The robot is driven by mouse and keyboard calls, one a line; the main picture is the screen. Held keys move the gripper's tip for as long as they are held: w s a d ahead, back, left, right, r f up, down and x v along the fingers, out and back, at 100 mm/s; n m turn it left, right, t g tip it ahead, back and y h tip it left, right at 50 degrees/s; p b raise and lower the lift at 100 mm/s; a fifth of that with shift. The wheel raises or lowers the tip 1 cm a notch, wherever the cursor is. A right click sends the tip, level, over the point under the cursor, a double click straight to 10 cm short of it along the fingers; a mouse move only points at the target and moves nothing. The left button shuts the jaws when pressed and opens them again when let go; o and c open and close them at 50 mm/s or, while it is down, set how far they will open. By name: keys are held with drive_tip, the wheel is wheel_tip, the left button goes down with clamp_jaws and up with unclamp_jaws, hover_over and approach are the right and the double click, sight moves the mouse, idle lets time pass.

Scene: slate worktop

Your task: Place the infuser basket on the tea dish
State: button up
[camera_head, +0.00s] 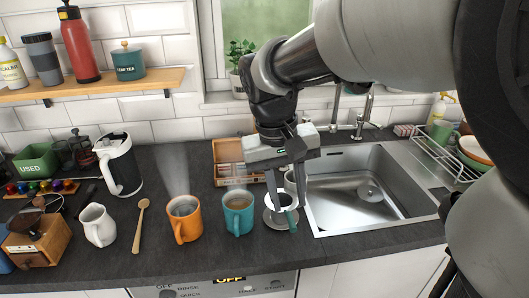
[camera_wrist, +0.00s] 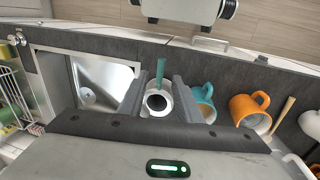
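The infuser basket (camera_wrist: 157,103) is a small pale, round cup with a dark inside and a teal handle. It sits between the two fingers of my gripper (camera_wrist: 159,88) in the wrist view, its handle pointing up in the picture. In the head view my gripper (camera_head: 286,202) points down, its fingers on either side of the basket, and looks shut on it. The teal handle (camera_head: 290,217) hangs toward the front. The tea dish (camera_head: 279,222) is a round grey dish on the worktop, directly below or under the basket. The basket hides part of it; I cannot tell whether they touch.
A teal mug (camera_head: 238,215) and an orange mug (camera_head: 186,222) stand close to the left. The sink (camera_head: 365,190) lies to the right. A wooden tray (camera_head: 232,152) is behind.

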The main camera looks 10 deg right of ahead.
drive_tip(key=s+d+r+t+y, duration=0.1)
drive_tip(key=s+t, duration=0.1)
drive_tip(key=s, duration=0.3)
drive_tip(key=s+d+r+t+y, duration=0.1)
drive_tip(key=s+r+t, duration=0.1)
drive_tip(key=s, duration=0.3)
drive_tip(key=shift+s+d+r+t, duration=0.3)
drive_tip(key=shift+t, duration=0.3)
